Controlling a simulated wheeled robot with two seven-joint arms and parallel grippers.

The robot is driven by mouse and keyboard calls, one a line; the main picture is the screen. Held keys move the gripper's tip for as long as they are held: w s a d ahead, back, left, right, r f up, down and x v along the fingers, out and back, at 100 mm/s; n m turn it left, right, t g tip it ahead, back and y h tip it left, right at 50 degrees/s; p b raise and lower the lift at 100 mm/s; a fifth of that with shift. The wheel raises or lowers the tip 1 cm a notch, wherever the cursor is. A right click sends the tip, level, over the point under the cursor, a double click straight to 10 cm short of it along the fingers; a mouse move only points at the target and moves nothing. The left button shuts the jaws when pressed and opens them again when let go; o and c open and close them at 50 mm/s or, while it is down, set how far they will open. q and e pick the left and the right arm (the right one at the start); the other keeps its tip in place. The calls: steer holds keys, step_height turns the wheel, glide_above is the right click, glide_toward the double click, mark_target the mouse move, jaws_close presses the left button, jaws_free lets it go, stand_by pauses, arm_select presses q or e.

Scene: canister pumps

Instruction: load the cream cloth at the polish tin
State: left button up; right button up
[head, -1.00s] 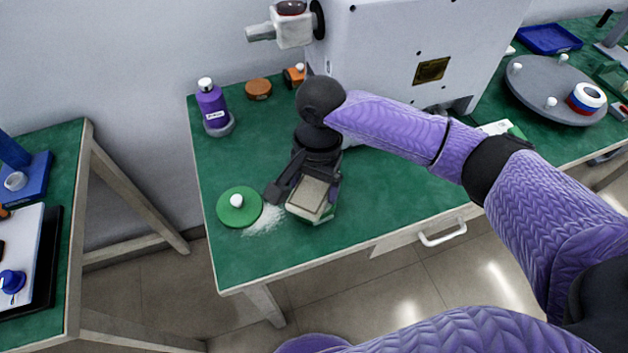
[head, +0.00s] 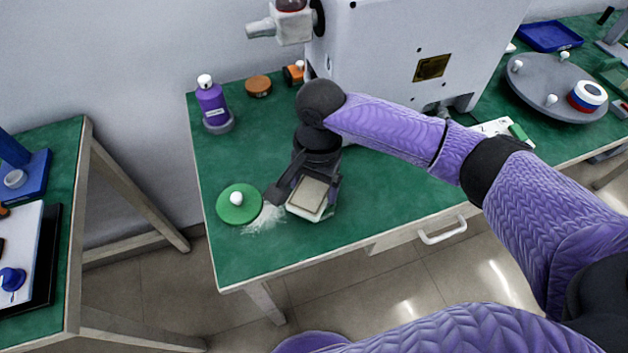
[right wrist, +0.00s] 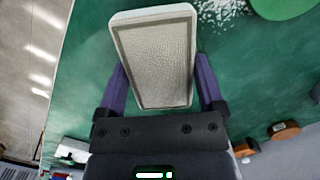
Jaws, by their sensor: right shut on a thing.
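The cream cloth (head: 311,195) looks like a rectangular pad with a pale rim and a beige woven face. My right gripper (head: 304,190) is shut on it over the green tabletop. In the right wrist view the cloth (right wrist: 154,62) lies between the two purple fingers of the gripper (right wrist: 161,68). I cannot tell whether it touches the table. A round orange-brown tin (head: 258,86), possibly the polish tin, stands at the back of the table, behind the gripper. It also shows in the right wrist view (right wrist: 284,131). My left gripper is out of view.
A green disc with a white knob (head: 239,204) and spilled white powder (head: 264,219) lie left of the cloth. A purple bottle (head: 212,103) stands at the back left. A large white machine (head: 410,50) fills the back. The table's front strip is clear.

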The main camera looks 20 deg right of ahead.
arm_select(q)
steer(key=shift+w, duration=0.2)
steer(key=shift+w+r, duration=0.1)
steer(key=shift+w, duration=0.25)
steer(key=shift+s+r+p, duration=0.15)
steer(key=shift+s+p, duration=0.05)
steer(key=shift+p, duration=0.1)
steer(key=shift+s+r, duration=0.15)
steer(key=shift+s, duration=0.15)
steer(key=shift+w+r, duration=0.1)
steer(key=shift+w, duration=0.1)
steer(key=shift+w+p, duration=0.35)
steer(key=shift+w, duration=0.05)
arm_select(e)
steer(key=shift+f, duration=0.1)
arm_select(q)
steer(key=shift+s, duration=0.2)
arm_select(e)
steer(key=shift+s, duration=0.1)
